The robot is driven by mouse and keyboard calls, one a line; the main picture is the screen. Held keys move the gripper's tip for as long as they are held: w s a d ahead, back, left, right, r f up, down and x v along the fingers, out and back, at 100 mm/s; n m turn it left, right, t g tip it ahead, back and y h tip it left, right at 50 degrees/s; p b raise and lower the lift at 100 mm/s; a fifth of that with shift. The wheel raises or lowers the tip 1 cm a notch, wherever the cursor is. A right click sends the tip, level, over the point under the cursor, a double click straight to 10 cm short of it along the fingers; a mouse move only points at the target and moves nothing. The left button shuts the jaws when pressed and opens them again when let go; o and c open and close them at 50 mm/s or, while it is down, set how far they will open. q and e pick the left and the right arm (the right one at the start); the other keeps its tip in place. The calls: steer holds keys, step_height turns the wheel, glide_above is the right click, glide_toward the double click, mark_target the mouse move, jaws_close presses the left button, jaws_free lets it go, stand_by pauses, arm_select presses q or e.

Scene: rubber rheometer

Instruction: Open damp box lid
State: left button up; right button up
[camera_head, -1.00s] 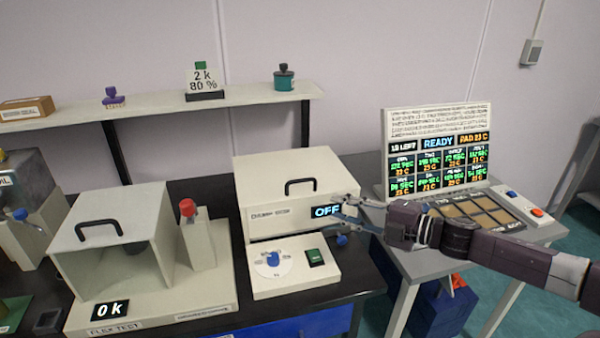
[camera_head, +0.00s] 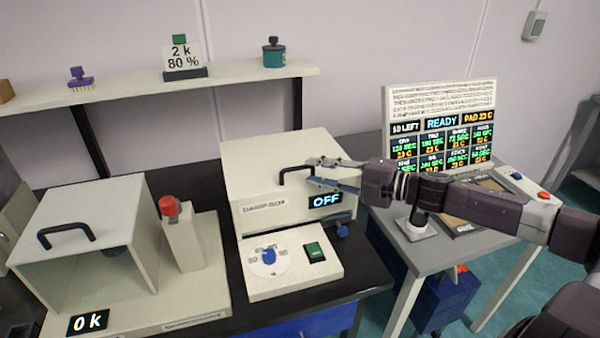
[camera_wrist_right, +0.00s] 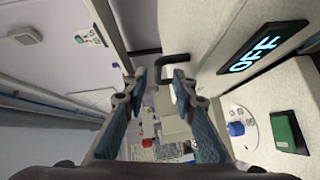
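The damp box (camera_head: 290,150) is a cream box on the dark bench, with its lid down and an "OFF" display on its front. Its black handle (camera_head: 297,170) stands at the upper front edge; the handle also shows in the right wrist view (camera_wrist_right: 172,66), just beyond the fingertips. My right gripper (camera_head: 312,172) comes in from the right, with its fingers spread, one above the other, close to the handle's right side. In the right wrist view the gripper (camera_wrist_right: 160,85) is open with nothing between its fingers. I cannot tell whether it touches the handle. My left gripper is not in view.
A control panel with a blue knob (camera_head: 268,257) and green switch (camera_head: 314,251) sits before the box. The flex test box (camera_head: 85,225) stands left, with a red-topped post (camera_head: 182,235). A shelf (camera_head: 130,92) runs behind. A side table right holds a display board (camera_head: 440,100).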

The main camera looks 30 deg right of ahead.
mark_target(303, 168)
steer(key=shift+w+a+r, duration=0.1)
steer(key=shift+w+a, duration=0.2)
steer(key=shift+w, duration=0.15)
steer(key=shift+w+a, duration=0.3)
steer(key=shift+w, duration=0.25)
steer(key=shift+w+a, duration=0.1)
steer(key=shift+w, duration=0.1)
steer(key=shift+w+a, duration=0.25)
steer(key=shift+w, duration=0.15)
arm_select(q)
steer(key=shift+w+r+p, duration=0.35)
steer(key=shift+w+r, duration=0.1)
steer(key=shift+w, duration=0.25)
arm_select(e)
steer(key=shift+w+a+f, duration=0.3)
steer(key=shift+w+a, duration=0.05)
steer(key=shift+w, duration=0.05)
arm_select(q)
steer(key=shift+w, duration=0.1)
arm_select(e)
jaws_close()
